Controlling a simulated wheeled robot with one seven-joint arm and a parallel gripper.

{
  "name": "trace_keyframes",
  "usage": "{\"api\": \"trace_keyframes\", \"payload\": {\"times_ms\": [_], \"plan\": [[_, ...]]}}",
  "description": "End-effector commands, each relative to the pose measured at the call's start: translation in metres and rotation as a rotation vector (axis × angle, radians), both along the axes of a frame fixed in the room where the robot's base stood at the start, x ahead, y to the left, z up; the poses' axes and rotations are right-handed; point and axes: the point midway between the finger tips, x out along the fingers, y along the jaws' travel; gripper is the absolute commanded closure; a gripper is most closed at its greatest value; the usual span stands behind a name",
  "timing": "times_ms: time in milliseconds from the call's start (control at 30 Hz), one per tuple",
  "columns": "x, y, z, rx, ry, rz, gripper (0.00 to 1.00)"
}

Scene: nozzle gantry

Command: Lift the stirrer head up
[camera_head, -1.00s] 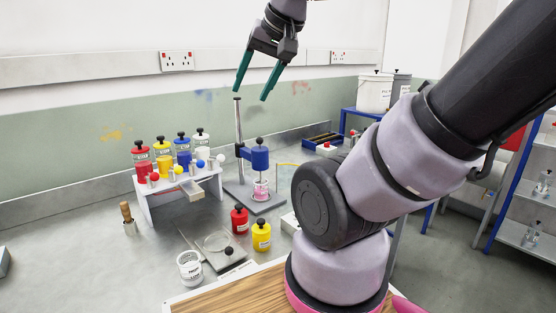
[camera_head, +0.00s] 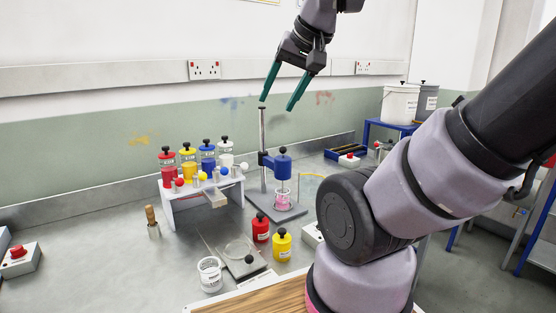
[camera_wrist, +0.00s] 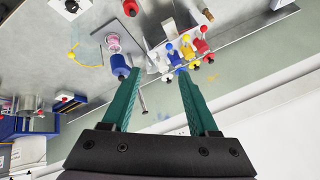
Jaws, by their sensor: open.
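The stirrer head (camera_head: 282,167) is a blue block with a black knob on top, carried on a clamp on an upright metal post (camera_head: 262,140) that rises from a grey base plate (camera_head: 268,207). A beaker with pink liquid (camera_head: 282,199) stands on the base below the head. My gripper (camera_head: 279,104) is open and empty, high above the bench near the top of the post. In the wrist view the stirrer head (camera_wrist: 120,65) shows beyond the left green finger, and the post (camera_wrist: 142,98) lies between the fingers.
A white rack (camera_head: 200,201) with red, yellow, blue and white bottles stands left of the stirrer. Red (camera_head: 261,229) and yellow (camera_head: 282,246) bottles stand in front. A balance (camera_head: 240,260) and a white tub (camera_head: 210,275) sit nearer. A blue tray (camera_head: 345,153) is behind right.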

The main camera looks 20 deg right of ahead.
Motion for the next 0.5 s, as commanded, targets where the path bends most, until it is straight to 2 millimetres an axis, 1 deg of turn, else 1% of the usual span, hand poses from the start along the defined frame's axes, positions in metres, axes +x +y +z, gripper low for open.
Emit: {"api": "trace_keyframes", "payload": {"times_ms": [267, 300, 367, 467, 500], "plan": [[0.0, 0.0, 0.0, 0.0, 0.0, 0.0, 0.4], [0.0, 0.0, 0.0, 0.0, 0.0, 0.0, 0.36], [0.001, 0.0, -0.001, 0.004, 0.008, -0.002, 0.36], [0.006, 0.001, -0.008, 0.034, 0.06, -0.017, 0.36], [0.009, 0.001, -0.013, 0.058, 0.098, -0.028, 0.36]]}}
